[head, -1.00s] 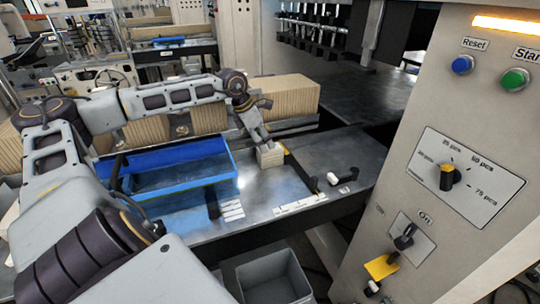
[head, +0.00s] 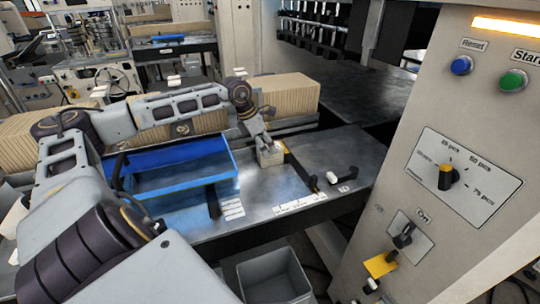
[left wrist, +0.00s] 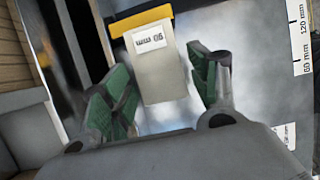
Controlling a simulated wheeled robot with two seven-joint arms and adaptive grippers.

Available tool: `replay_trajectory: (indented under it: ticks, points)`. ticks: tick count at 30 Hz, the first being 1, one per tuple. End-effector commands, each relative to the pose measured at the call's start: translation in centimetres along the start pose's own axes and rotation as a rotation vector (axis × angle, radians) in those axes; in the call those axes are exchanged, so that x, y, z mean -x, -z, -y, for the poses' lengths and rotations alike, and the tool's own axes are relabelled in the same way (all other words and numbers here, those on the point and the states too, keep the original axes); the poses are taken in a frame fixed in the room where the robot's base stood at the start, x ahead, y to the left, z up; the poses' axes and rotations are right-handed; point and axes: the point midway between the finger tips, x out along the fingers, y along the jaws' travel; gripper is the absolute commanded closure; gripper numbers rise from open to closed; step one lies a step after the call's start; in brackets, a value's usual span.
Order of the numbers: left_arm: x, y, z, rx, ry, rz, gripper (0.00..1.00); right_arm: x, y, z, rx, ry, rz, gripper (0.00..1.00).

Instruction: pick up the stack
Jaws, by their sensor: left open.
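The stack (head: 270,158) is a small pale beige block on the metal table, beside a yellow strip. In the left wrist view the stack (left wrist: 165,80) lies between the two fingers, with a white printed label near its yellow-edged end. My left gripper (head: 263,144) is at the stack, its fingers open on either side. In the left wrist view its green-padded fingers (left wrist: 160,88) show gaps to the stack on both sides. My right gripper is not in view.
A blue tray (head: 180,193) sits left of the stack. White scale strips (head: 300,203) lie along the table's front. A row of tan boards (head: 290,95) stands behind. The control panel (head: 465,178) rises at right. A grey bin (head: 272,280) stands below the table.

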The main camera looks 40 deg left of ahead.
Motion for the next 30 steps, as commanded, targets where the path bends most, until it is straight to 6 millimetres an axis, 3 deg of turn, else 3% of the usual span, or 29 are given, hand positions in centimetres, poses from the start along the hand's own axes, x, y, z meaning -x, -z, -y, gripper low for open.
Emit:
replay_trajectory:
  ticks: [30]
  points:
    - [-5.1, 0.0, -0.1, -0.001, 0.000, 0.001, 0.39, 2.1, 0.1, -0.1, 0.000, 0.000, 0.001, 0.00]
